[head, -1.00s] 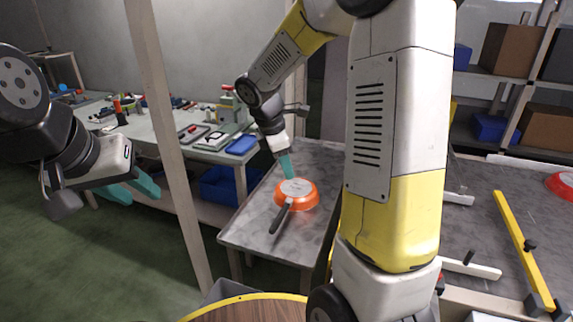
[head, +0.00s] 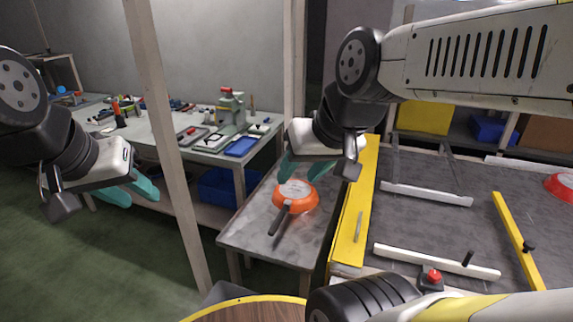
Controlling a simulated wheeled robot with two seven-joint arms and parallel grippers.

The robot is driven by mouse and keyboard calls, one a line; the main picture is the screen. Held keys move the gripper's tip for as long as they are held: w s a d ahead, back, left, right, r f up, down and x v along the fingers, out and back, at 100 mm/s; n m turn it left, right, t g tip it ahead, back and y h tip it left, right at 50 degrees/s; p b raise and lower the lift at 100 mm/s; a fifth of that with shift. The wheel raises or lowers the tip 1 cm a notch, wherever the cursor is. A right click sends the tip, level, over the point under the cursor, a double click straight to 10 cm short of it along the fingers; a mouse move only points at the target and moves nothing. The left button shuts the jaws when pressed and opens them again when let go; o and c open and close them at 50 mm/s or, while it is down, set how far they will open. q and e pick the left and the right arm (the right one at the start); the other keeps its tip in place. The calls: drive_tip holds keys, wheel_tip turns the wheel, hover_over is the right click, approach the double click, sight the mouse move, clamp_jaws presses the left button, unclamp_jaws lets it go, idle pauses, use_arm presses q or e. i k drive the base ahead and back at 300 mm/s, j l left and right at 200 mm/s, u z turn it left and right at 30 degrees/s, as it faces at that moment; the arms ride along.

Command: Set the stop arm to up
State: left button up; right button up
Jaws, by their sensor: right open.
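A yellow bar with a black knob, which looks like the stop arm (head: 518,236), lies low across the grey conveyor belt (head: 450,226) at the right of the head view. My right gripper (head: 303,172) is open, its teal fingers just above and behind an upturned orange pan (head: 296,195) on the grey side table (head: 254,232). Whether the fingers touch the pan is hard to tell. It is well left of the yellow bar. My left gripper (head: 131,191) is open and empty at the left, far from the conveyor.
White rails (head: 437,262) and a red button (head: 433,276) are by the near side of the belt. A yellow side panel (head: 352,218) separates belt and table. A red pan (head: 562,184) lies at the far right. A wooden post (head: 172,150) stands between my grippers.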

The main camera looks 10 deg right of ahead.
sight(522, 248)
drive_tip(key=z, duration=2.45)
drive_tip(key=i+l+u, duration=0.25)
drive_tip(key=l, duration=0.25)
drive_tip(key=i+l+u, duration=0.1)
drive_tip(key=l, duration=0.2)
drive_tip(key=i+l+u, duration=0.2)
drive_tip(key=i+l, duration=0.1)
drive_tip(key=l, duration=0.05)
